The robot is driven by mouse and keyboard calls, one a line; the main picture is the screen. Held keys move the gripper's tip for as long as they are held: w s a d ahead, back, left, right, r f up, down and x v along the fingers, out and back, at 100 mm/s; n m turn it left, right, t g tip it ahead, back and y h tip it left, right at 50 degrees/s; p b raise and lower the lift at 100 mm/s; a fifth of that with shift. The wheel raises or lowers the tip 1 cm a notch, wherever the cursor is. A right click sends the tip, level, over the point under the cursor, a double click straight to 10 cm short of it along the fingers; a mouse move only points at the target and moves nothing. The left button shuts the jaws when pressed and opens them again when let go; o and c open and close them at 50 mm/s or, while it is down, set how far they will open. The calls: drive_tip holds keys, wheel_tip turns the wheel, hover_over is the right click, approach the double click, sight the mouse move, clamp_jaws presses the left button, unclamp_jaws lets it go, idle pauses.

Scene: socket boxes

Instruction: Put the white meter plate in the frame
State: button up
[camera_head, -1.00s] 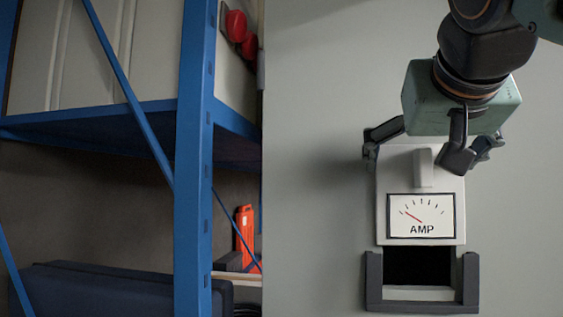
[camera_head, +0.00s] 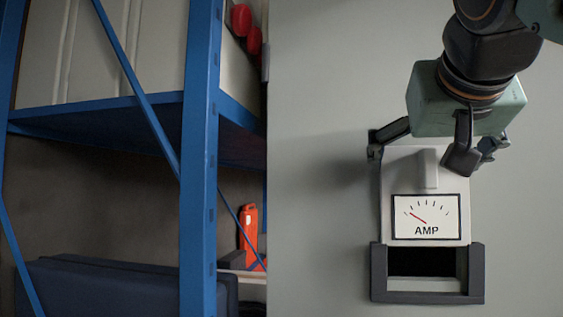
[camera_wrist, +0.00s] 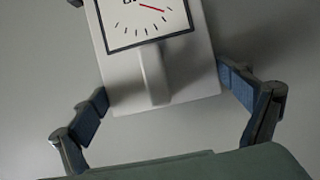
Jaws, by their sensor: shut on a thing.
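The white meter plate (camera_head: 394,175) has a raised grip bar and a dial marked AMP. It hangs upright in front of the wall. My gripper (camera_head: 431,158) is shut on its upper part, one finger at each side; the plate also shows between the fingers in the wrist view (camera_wrist: 196,75). The dark frame (camera_head: 376,272) is on the wall just below, with two side posts and a bottom bar. The plate's lower edge is level with the tops of the posts and lies between them. A dark opening shows below it. Whether plate and frame touch, I cannot tell.
A blue metal shelf rack (camera_head: 200,150) stands at the left, with a dark blue case (camera_head: 110,285) and an orange object (camera_head: 248,235) on it. The grey wall (camera_head: 320,80) around the plate is bare.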

sight(425, 208)
drive_tip(key=shift+w+f, duration=0.1)
drive_tip(key=shift+f, duration=0.15)
drive_tip(key=shift+f+b, duration=1.85)
drive_tip(key=shift+f, duration=0.05)
drive_tip(key=shift+f+b, duration=1.35)
drive_tip(key=shift+f, duration=0.05)
drive_tip(key=o, duration=0.7)
drive_tip(key=shift+w, duration=0.1)
drive_tip(key=shift+o, duration=0.2)
drive_tip(key=shift+w+d, duration=0.1)
drive_tip(key=shift+w, duration=0.05)
